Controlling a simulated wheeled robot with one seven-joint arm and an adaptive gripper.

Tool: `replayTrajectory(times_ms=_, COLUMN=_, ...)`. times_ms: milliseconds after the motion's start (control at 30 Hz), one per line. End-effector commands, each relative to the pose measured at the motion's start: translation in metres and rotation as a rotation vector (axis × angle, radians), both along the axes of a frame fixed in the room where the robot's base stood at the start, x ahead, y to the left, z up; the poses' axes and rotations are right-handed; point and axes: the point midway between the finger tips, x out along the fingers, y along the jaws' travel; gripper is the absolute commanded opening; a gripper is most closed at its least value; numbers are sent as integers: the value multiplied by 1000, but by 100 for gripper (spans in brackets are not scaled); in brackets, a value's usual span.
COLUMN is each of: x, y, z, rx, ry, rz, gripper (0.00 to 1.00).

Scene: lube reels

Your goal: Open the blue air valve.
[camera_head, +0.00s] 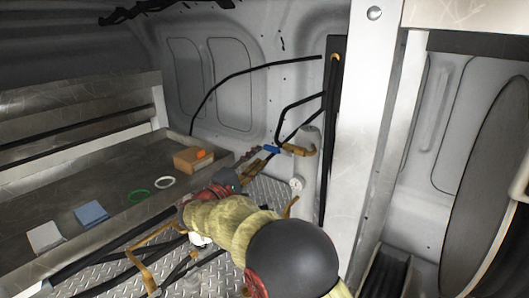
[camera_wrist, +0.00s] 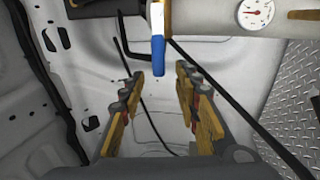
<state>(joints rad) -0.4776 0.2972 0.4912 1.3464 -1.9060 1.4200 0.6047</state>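The blue valve handle (camera_wrist: 158,55) shows in the wrist view at the upper middle, hanging from a brass fitting on a pale cylinder (camera_wrist: 205,20). In the head view the blue handle (camera_head: 271,149) is small, beside the brass fitting (camera_head: 300,150). My gripper (camera_wrist: 160,88) is open and empty, with one finger on each side of the picture. The handle's lower end lies between the two fingertips in the wrist view. I cannot tell how far apart in depth they are. In the head view my gripper (camera_head: 256,161) is just left of and below the handle, partly hidden by my arm.
A pressure gauge (camera_wrist: 255,17) sits on the cylinder, right of the handle. Black hoses (camera_wrist: 132,50) run near the fitting. A white post (camera_head: 365,120) stands to the right. A workbench (camera_head: 105,185) at left holds a cardboard box (camera_head: 190,160) and small items.

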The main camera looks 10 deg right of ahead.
Motion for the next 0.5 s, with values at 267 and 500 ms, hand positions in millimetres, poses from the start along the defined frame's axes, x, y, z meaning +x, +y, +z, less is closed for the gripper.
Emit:
replayTrajectory(times_ms=267, x=-31, y=32, z=-9, rx=-1, ry=1, rz=1, gripper=32)
replayTrajectory(times_ms=500, x=-39, y=39, z=-11, rx=-1, ry=1, rz=0, gripper=32)
